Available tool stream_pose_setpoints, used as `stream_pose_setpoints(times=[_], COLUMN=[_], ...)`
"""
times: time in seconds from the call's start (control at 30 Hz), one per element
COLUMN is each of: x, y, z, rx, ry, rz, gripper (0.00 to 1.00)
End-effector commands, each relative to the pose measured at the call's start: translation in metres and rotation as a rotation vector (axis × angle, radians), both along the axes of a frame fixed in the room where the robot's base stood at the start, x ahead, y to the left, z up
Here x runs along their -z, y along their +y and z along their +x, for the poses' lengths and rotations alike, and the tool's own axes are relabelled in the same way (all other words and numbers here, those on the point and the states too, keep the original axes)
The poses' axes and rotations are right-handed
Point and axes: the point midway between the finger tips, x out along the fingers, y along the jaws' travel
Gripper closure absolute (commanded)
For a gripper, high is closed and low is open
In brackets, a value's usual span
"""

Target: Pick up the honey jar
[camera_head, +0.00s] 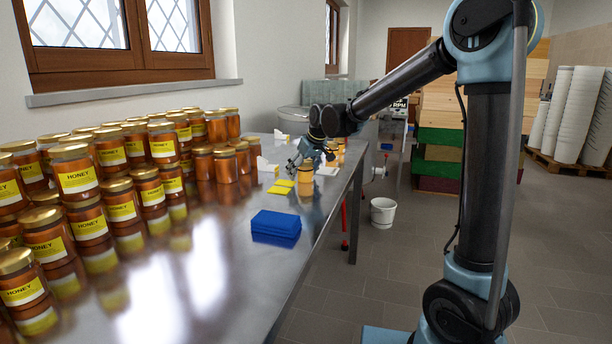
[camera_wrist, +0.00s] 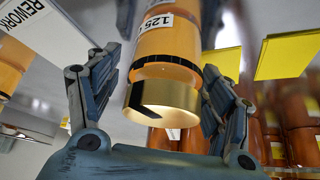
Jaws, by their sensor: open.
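A small honey jar (camera_head: 305,176) with amber contents stands on the metal table, near its right edge. In the wrist view the honey jar (camera_wrist: 167,45) shows a gold lid and a white label reading 125. My gripper (camera_head: 307,158) is at this jar. In the wrist view my gripper (camera_wrist: 160,75) is open, with one finger on each side of the jar near the lid. Whether the fingers touch the glass cannot be told. The jar's far end is cut off by the wrist frame.
Many labelled honey jars (camera_head: 80,180) crowd the table's left side. Yellow pads (camera_head: 283,186) and a blue block (camera_head: 275,224) lie near the jar. A REWORK sign (camera_wrist: 45,25) shows in the wrist view. A white bucket (camera_head: 383,211) stands on the floor.

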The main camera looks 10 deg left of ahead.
Motion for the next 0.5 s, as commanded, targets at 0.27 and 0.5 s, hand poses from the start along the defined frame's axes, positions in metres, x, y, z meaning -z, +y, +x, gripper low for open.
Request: stream_pose_setpoints(times=[0.27,0.5], x=[-0.0001,-0.0003], y=[-0.0002,-0.0003], z=[-0.0002,-0.0001], rx=[0.000,0.000], ry=[0.000,0.000], rz=[0.000,0.000], gripper=[0.50,0.83])
